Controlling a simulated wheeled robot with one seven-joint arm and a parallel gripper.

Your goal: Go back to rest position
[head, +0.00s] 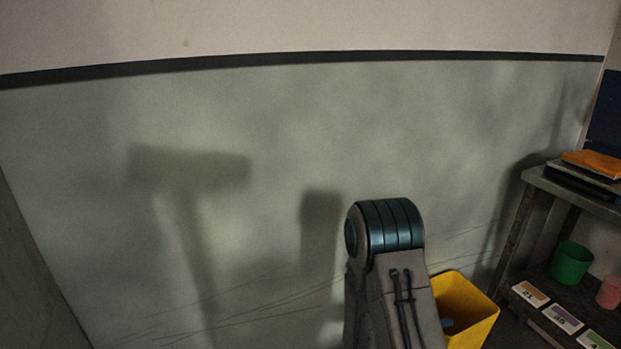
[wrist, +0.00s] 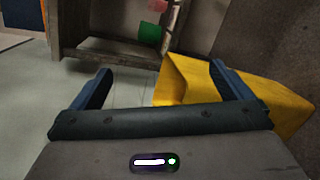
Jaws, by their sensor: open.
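My gripper (wrist: 157,88) is open in the wrist view, its two dark blue fingers spread wide apart with nothing between them. The right finger overlaps a yellow bucket (wrist: 187,83) in the picture; I cannot tell how far apart they are. In the head view my arm rises at the lower middle, and the gripper itself does not show there. The yellow bucket (head: 467,306) stands just right of my arm in that view, partly hidden behind it.
A dark shelf unit (head: 520,222) stands at the right. It holds an orange item (head: 592,163) on top, and a green bucket (head: 570,263), a pink bucket (head: 609,292) and numbered cards (head: 562,319) lower down. A grey-green wall (head: 250,110) fills the back.

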